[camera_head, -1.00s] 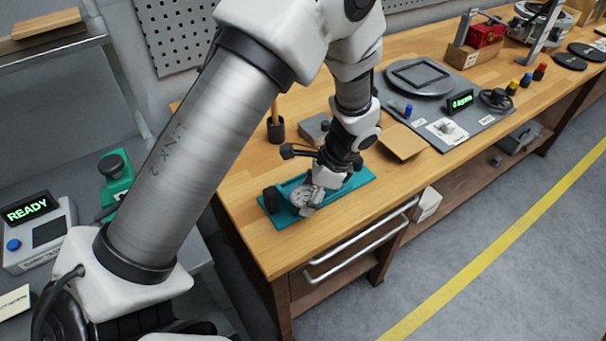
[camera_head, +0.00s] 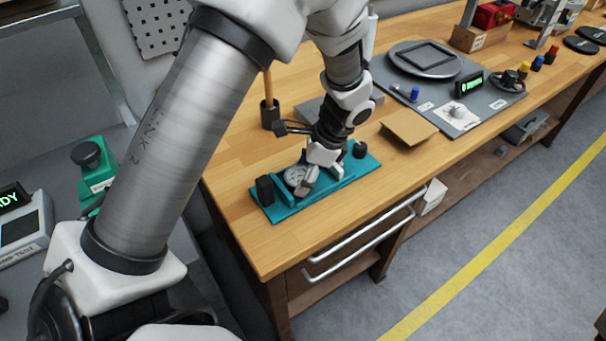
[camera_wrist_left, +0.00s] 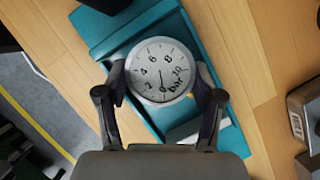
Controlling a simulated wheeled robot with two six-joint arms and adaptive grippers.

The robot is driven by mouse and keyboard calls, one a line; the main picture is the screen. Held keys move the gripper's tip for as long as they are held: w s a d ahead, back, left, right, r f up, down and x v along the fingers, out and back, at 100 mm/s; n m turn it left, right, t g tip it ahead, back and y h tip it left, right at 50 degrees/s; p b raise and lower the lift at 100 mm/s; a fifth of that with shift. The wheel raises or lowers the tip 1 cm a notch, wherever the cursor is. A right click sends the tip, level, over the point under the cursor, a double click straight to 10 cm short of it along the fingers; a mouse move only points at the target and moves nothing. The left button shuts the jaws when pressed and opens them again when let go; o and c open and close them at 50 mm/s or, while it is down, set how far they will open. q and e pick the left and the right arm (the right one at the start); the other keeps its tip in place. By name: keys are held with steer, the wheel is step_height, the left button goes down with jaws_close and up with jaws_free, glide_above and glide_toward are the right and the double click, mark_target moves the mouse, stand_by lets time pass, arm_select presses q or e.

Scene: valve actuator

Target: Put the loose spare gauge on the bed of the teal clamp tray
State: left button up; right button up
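The loose gauge (camera_head: 296,176) is round, with a white dial and grey rim. It is at the teal clamp tray (camera_head: 345,176), over the bed beside a raised teal wall. In the left wrist view the gauge (camera_wrist_left: 160,72) lies between my left gripper's fingers (camera_wrist_left: 161,88), whose pads press its two sides. The tray (camera_wrist_left: 108,32) shows beneath it. My left gripper (camera_head: 311,179) comes down from above and hides part of the bed. I cannot tell whether the gauge's underside touches the bed. My right gripper is not in view.
A black knob (camera_head: 265,190) stands at the tray's left end and another (camera_head: 359,149) at its far right. A dark cup (camera_head: 270,114) with a wooden handle stands behind. A cardboard piece (camera_head: 408,128) lies to the right. Bench wood is clear in front.

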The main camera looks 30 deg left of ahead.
arm_select(q)
steer(key=shift+o, duration=1)
steer(key=shift+d, duration=0.1)
steer(key=v, duration=1.2)
